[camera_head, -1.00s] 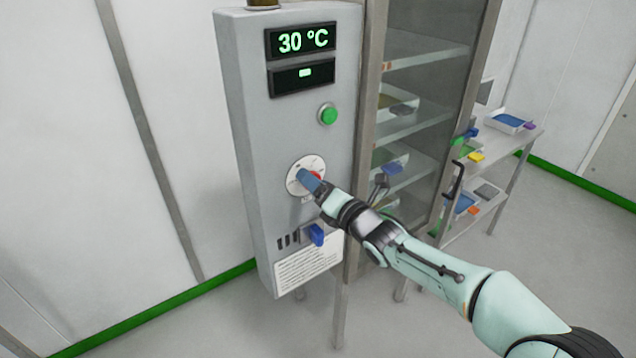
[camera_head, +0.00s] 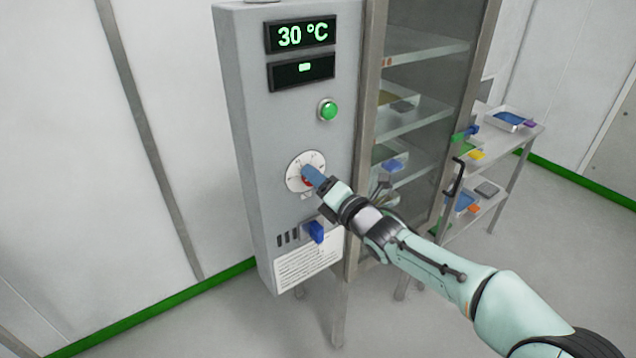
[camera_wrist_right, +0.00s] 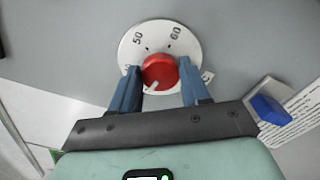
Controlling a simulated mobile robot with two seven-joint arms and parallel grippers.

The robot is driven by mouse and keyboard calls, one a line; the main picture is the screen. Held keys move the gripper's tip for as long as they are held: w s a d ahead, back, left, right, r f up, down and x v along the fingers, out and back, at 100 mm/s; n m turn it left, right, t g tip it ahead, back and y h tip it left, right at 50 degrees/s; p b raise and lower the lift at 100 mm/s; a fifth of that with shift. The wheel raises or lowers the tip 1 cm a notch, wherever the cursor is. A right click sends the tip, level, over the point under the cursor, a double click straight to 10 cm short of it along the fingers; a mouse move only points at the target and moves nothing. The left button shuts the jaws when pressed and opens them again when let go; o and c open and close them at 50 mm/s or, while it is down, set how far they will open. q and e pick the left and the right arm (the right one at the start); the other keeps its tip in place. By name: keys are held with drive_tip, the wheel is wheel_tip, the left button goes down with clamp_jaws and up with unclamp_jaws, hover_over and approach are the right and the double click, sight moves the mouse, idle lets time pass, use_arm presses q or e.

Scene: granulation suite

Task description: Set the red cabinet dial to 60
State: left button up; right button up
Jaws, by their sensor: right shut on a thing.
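The red cabinet dial (camera_wrist_right: 158,70) is a round knob on a white scale plate (camera_head: 293,174) on the grey cabinet front. In the head view my right gripper (camera_head: 312,176) covers most of it, and only a sliver of red (camera_head: 307,183) shows. In the right wrist view the blue fingers of the right gripper (camera_wrist_right: 158,88) are shut on the knob, one at each side. The upper display (camera_head: 303,35) reads 30 °C. My left gripper is out of view.
A green button (camera_head: 328,109) sits above the dial. A blue switch (camera_head: 315,232) and a printed label (camera_head: 308,263) are below. A glass-fronted cabinet (camera_head: 425,60) with a black handle stands right of it, then a cart (camera_head: 528,132) with trays.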

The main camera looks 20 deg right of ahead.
use_arm(q)
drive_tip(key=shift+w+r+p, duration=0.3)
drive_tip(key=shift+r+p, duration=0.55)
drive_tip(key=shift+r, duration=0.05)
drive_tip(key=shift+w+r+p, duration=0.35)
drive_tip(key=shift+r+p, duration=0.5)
drive_tip(key=shift+p, duration=0.05)
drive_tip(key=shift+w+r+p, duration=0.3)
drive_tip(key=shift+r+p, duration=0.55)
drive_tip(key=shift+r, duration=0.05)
use_arm(e)
drive_tip(key=shift+a+m, duration=0.15)
drive_tip(key=shift+m, duration=16.65)
drive_tip(key=o, duration=1.1)
drive_tip(key=shift+c, duration=0.2)
drive_tip(key=shift+f, duration=0.1)
drive_tip(key=shift+s, duration=0.15)
